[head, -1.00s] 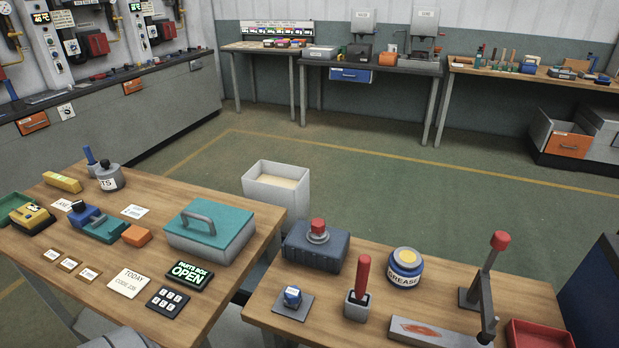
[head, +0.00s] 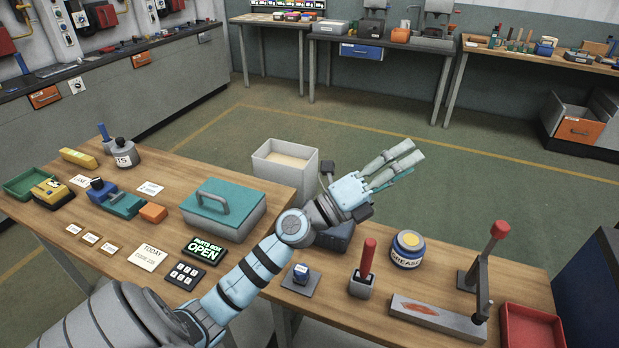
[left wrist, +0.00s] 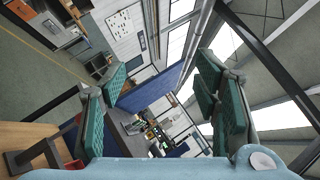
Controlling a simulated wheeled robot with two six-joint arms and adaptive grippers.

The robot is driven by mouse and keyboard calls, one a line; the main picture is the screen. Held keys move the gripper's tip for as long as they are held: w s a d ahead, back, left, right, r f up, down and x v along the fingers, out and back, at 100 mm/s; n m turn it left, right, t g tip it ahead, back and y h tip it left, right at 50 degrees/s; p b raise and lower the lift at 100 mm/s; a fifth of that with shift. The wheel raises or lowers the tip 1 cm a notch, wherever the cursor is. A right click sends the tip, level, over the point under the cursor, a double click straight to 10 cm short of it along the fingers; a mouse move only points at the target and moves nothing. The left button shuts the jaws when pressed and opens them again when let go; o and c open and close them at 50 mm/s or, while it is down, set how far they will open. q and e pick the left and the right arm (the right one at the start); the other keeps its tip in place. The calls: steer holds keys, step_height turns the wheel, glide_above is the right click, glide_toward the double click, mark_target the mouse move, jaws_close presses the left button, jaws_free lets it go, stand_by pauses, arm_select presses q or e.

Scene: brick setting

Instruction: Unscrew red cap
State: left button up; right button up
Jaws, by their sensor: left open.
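The dark blue-grey box (head: 338,238) on the right table is mostly covered by my left arm in the head view. The red cap on its top is hidden behind the arm and gripper. My left gripper (head: 412,152) is above the box, its fingers pointing to the upper right, apart and empty. In the left wrist view the open fingers (left wrist: 160,85) have teal pads with nothing between them; the box and cap do not show there.
A red-handled tool (head: 366,262) in a grey block, a grease jar (head: 408,249), a lever with a red knob (head: 490,255) and a red tray (head: 530,328) stand nearby. A teal-lidded parts box (head: 224,208) stands on the left table.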

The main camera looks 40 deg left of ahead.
arm_select(q)
steer(key=w+a+f+m+g+y, duration=0.3)
steer(key=w+a+f+m+g, duration=0.15)
steer(key=f+m+g, duration=0.6)
steer(key=s+a+f+n+g+y, duration=0.1)
steer(key=s+a+g+y, duration=0.25)
steer(key=a, duration=0.45)
steer(key=s+a+f+n+g+y, duration=0.1)
steer(key=s+a+g+y, duration=0.2)
steer(key=a, duration=0.6)
steer(key=shift+m+t+y, duration=0.25)
steer(key=shift+t, duration=0.25)
steer(key=x, duration=0.4)
steer(key=b+x, duration=0.1)
steer(key=x, duration=0.8)
steer(key=shift+w+d+f, duration=0.1)
steer(key=shift+w+d, duration=0.25)
steer(key=shift+d, duration=0.05)
steer(key=shift+w+f, duration=0.15)
steer(key=shift+f, duration=0.25)
steer(key=shift+d, duration=0.1)
